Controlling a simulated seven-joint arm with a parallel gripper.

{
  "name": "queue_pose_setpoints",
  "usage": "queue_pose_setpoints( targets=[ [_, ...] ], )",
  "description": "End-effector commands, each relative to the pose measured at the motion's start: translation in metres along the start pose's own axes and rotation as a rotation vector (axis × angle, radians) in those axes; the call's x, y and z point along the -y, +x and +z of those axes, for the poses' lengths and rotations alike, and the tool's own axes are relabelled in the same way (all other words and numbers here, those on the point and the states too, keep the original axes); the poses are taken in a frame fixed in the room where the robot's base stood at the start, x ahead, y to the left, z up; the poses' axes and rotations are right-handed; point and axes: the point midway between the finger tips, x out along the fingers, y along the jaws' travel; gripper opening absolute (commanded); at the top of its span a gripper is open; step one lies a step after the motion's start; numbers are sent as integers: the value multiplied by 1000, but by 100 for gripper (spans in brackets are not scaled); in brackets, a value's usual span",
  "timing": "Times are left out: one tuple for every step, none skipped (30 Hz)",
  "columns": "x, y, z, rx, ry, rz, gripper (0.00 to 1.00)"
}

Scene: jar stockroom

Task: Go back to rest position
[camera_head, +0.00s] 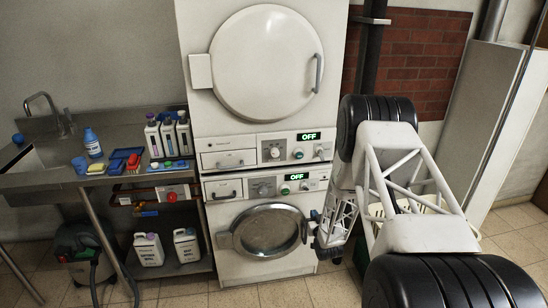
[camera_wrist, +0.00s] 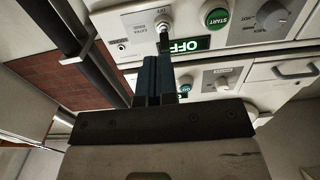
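My gripper (camera_head: 315,215) is low in front of the lower machine, just right of its round door, at the end of my arm. In the wrist view its two dark blue fingers (camera_wrist: 156,75) lie side by side with no clear gap, and I see nothing held between them. The fingertips overlap the machine's panel (camera_wrist: 215,45) in that view, close to a small silver switch (camera_wrist: 163,36) and the OFF display (camera_wrist: 188,45); I cannot tell whether they touch it.
Two white stacked machines stand centrally: the upper door (camera_head: 262,62) and lower glass door (camera_head: 268,232) look closed. Left is a metal sink counter (camera_head: 60,183) with bottles and trays. A dark pole (camera_head: 370,45) and grey cabinet (camera_head: 488,110) stand right. Some tiled floor (camera_head: 335,285) is clear.

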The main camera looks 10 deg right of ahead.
Motion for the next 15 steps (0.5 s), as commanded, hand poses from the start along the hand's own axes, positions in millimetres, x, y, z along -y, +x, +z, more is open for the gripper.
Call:
queue_pose_setpoints(
  targets=[
    [0,0,-1,1,0,0,0],
    [0,1,-2,3,-1,0,0],
    [1,1,-4,6,-1,1,0],
    [1,2,-7,10,-2,1,0],
    [2,2,-10,13,-3,1,0],
    [2,3,-15,20,-4,2,0],
    [3,4,-19,27,-6,3,0],
    [4,5,-24,35,-7,4,0],
    [5,5,-30,50,-8,5,0],
    [6,6,-36,60,-10,6,0],
    [7,7,-43,71,-12,8,0],
    [8,7,-52,89,-14,11,0],
    [10,7,-59,104,-15,13,0],
    [11,7,-68,117,-17,15,0],
    [13,6,-78,140,-20,18,0]
  ],
)
